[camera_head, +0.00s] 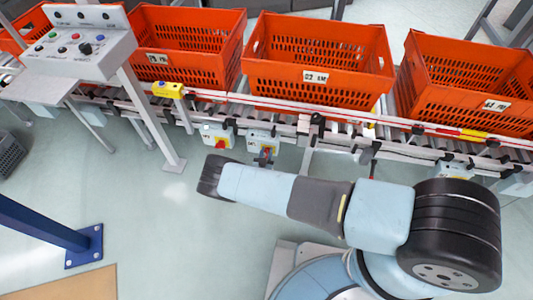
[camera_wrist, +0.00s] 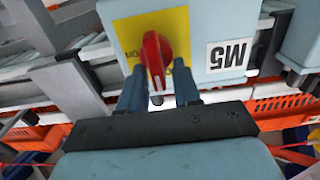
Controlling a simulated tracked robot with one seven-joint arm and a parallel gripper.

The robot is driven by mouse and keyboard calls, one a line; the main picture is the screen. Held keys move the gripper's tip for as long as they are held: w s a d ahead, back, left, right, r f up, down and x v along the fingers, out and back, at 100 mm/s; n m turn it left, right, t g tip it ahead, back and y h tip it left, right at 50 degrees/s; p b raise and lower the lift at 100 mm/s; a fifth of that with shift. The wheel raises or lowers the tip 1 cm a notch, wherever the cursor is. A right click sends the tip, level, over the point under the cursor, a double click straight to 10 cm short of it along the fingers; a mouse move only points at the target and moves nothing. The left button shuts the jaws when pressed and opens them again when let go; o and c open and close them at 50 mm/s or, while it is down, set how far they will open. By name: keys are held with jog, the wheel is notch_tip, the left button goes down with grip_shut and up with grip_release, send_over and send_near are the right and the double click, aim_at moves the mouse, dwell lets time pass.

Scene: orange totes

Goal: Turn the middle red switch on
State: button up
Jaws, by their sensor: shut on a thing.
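In the wrist view, a red switch knob (camera_wrist: 154,58) stands on a yellow plate (camera_wrist: 183,30) on a pale blue box (camera_wrist: 207,78). The box carries an upside-down M5 label (camera_wrist: 229,53). My gripper (camera_wrist: 158,82) has its two blue-grey fingers on either side of the knob's lower end and is shut on it. The knob lies nearly upright in the picture. In the head view, switch boxes hang under the conveyor, one with a red switch (camera_head: 220,144) and another box (camera_head: 262,137) just right of it. My arm hides much of the gripper there.
Orange crates (camera_head: 318,88) stand along the conveyor (camera_head: 290,118). A grey control panel (camera_head: 76,50) is at upper left. A blue post (camera_head: 40,225) stands at lower left. In the wrist view another pale box (camera_wrist: 300,40) is close on the right.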

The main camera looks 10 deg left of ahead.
jog(key=shift+c, duration=0.4)
jog(key=m, duration=0.2)
jog(key=d+m, duration=0.1)
jog(key=m, duration=0.1)
jog(key=shift+f+m, duration=0.15)
jog(key=shift+m, duration=0.15)
jog(key=m, duration=0.3)
jog(key=d+f+m, duration=0.1)
jog(key=m, duration=0.6)
jog(key=shift+d+f+m, duration=0.15)
jog(key=shift+f+m, duration=0.1)
jog(key=shift+m, duration=0.05)
jog(key=shift+f+m, duration=0.25)
jog(key=shift+m, duration=1.05)
grip_shut()
jog(key=o, duration=0.6)
grip_release()
jog(key=shift+o, duration=0.4)
